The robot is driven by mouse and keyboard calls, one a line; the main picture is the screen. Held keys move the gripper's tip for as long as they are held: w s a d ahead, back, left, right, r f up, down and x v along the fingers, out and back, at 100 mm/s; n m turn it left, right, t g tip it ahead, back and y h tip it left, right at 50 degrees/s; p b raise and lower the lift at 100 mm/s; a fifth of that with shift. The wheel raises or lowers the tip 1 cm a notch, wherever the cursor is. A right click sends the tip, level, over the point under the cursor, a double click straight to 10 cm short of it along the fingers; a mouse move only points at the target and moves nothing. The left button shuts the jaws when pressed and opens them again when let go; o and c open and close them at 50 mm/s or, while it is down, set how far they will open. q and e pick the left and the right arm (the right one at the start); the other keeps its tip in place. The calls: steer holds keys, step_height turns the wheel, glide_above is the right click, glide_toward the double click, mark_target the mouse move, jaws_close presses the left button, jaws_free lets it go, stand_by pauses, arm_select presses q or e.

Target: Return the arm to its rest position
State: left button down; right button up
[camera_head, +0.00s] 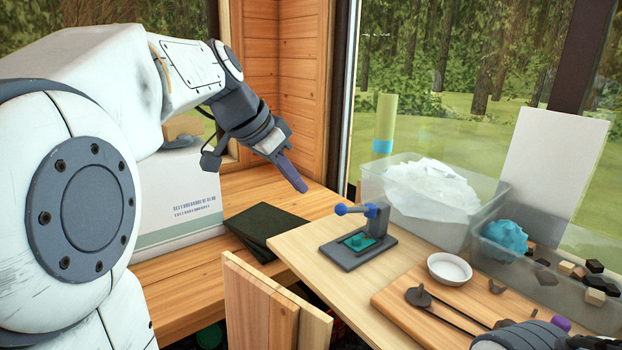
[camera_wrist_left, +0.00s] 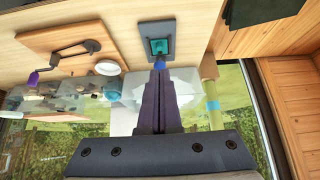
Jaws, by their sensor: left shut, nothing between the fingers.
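My left arm (camera_head: 195,70) reaches in from the left of the head view. Its gripper (camera_head: 301,186) is shut with nothing between the purple fingers, and points down to the right. It hangs in the air, left of the small press with a blue lever (camera_head: 372,237) and apart from it. In the left wrist view my shut fingers (camera_wrist_left: 158,78) point toward the press, whose grey base (camera_wrist_left: 157,31) and teal plate show beyond the tips. A grey part at the bottom right corner of the head view looks like my right arm; its jaws are not clear.
A wooden board (camera_head: 400,306) with a black long-handled tool (camera_head: 418,297) lies at the front right. A white bowl (camera_head: 449,268), clear bins (camera_head: 408,227) and small blocks (camera_head: 595,281) stand beyond. Dark flat slabs (camera_head: 264,227) and a white box (camera_head: 178,198) are near my left arm.

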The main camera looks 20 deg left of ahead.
stand_by(0.4)
arm_select(q)
steer(key=s+d+f+g, duration=0.2)
steer(key=s+d+f, duration=0.3)
steer(key=d, duration=0.4)
steer(key=s+d+f+g, duration=0.2)
steer(key=s+d+f, duration=0.2)
steer(key=d+f, duration=0.4)
steer(key=s+d+f+y, duration=0.1)
steer(key=s+f, duration=0.2)
steer(key=s, duration=0.2)
steer(key=s+d+f+m+g, duration=0.1)
steer(key=s+d+f, duration=0.1)
steer(key=s, duration=0.3)
steer(key=s+d+f+g+y, duration=0.1)
steer(key=s+d+f, duration=0.1)
steer(key=s+f, duration=0.2)
steer(key=shift+s+d+f+y+p, duration=0.3)
steer(key=shift+s+p, duration=0.15)
steer(key=shift+s, duration=0.2)
